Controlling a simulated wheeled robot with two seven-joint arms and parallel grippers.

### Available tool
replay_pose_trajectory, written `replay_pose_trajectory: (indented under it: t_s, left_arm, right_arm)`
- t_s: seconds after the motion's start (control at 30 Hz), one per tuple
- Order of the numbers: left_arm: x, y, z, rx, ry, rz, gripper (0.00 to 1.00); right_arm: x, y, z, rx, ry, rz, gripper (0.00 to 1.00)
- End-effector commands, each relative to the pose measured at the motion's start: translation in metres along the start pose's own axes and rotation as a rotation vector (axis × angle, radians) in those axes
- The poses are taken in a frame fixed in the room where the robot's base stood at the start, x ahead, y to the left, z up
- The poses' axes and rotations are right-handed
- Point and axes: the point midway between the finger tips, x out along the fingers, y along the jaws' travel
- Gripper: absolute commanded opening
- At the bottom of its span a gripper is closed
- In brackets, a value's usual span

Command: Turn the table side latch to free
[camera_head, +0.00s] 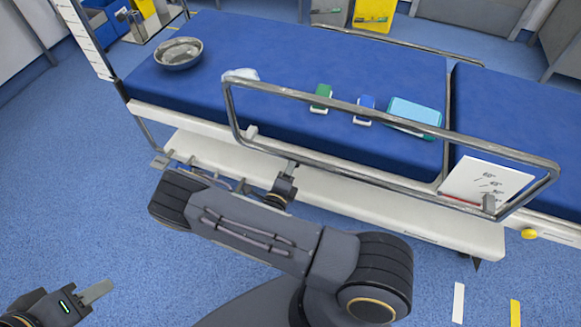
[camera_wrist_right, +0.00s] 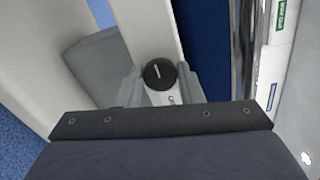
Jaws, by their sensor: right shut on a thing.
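The side latch shows in the right wrist view as a round black knob (camera_wrist_right: 158,75) with a white pointer line, nearly upright in the picture and leaning slightly right. My right gripper (camera_wrist_right: 158,88) has its grey fingers on either side of the knob, shut on it. In the head view my right gripper (camera_head: 289,172) is at the near side of the operating table (camera_head: 300,60), below the rail, and the knob is hidden there. My left gripper (camera_head: 97,291) is at the lower left over the floor, away from the table; its jaw gap does not show clearly.
A metal side rail (camera_head: 400,185) stands along the near edge, above my right gripper. A steel bowl (camera_head: 178,54), a green item (camera_head: 321,97), a blue item (camera_head: 364,108) and a light blue pack (camera_head: 413,111) lie on the table. A yellow knob (camera_head: 529,233) sits on the side.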

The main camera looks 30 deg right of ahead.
Motion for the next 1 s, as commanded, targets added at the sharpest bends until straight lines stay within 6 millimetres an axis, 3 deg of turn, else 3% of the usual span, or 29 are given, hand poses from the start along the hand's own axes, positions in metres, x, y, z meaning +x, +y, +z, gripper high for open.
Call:
replay_pose_trajectory:
  t_s: [0.17,0.2,0.33,0.67,1.0]
  left_arm:
    - [0.000,0.000,0.000,0.000,0.000,0.000,0.36]
    - [0.000,0.000,0.000,0.000,0.000,0.000,0.36]
    - [0.000,0.000,0.000,0.000,0.000,0.000,0.36]
    - [-0.001,0.000,0.000,0.000,0.000,0.000,0.36]
    - [-0.007,0.003,-0.004,0.000,0.000,0.000,0.36]
  right_arm:
    - [-0.001,0.001,-0.001,-0.003,0.000,0.004,0.11]
    - [-0.001,0.001,-0.001,-0.003,0.000,0.004,0.39]
    - [-0.001,0.001,0.000,-0.002,0.000,0.003,0.55]
    - [-0.004,0.000,0.000,0.000,-0.001,0.002,0.55]
    - [-0.057,0.000,0.001,-0.001,-0.003,0.003,0.55]
